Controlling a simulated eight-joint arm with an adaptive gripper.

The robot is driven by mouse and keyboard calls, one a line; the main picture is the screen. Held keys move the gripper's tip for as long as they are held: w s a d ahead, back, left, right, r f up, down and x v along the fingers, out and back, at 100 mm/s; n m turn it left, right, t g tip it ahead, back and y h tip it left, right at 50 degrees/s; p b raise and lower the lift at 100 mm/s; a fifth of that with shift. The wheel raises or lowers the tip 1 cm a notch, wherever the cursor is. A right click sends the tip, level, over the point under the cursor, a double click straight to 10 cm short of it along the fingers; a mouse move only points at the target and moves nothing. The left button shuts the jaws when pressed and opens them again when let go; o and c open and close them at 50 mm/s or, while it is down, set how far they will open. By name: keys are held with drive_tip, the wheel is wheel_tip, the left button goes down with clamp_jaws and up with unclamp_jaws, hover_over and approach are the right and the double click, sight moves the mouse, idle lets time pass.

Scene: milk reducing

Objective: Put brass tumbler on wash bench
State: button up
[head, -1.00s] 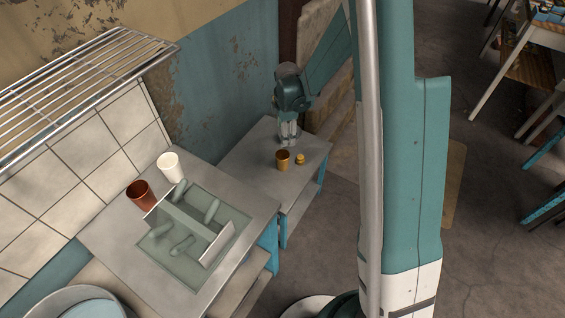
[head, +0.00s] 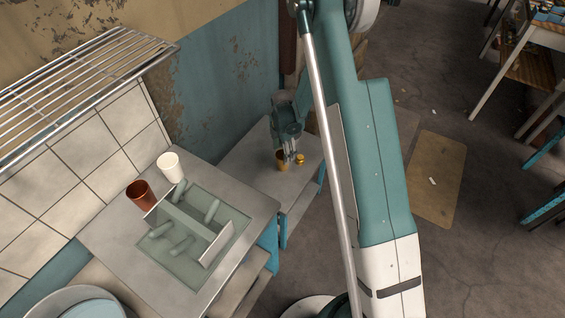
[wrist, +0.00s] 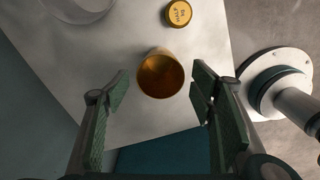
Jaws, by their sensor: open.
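The brass tumbler (head: 281,162) stands upright on the small grey table (head: 247,160) at the back. In the wrist view I look down into the tumbler (wrist: 160,77), near the table's edge. My gripper (head: 292,158) is over that table, at the tumbler. In the wrist view my gripper (wrist: 161,84) is open, with one finger on each side of the tumbler and gaps between, so it is not gripped. The nearer grey bench (head: 120,232), with a divided rack on it, appears to be the wash bench.
On the nearer bench are a white cup (head: 170,167), a red-brown cup (head: 141,194) and the grey-green rack (head: 185,215). A wire shelf (head: 85,80) hangs above, at left.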

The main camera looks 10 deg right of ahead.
drive_tip(key=shift+f, duration=1.3)
drive_tip(key=shift+f+b, duration=0.15)
drive_tip(key=shift+b, duration=0.2)
drive_tip(key=shift+f+b, duration=0.75)
drive_tip(key=shift+f, duration=1.7)
drive_tip(key=shift+c, duration=0.5)
drive_tip(key=c, duration=1)
drive_tip(key=shift+r, duration=0.1)
drive_tip(key=shift+r+p, duration=1.15)
drive_tip(key=shift+r, duration=3.8)
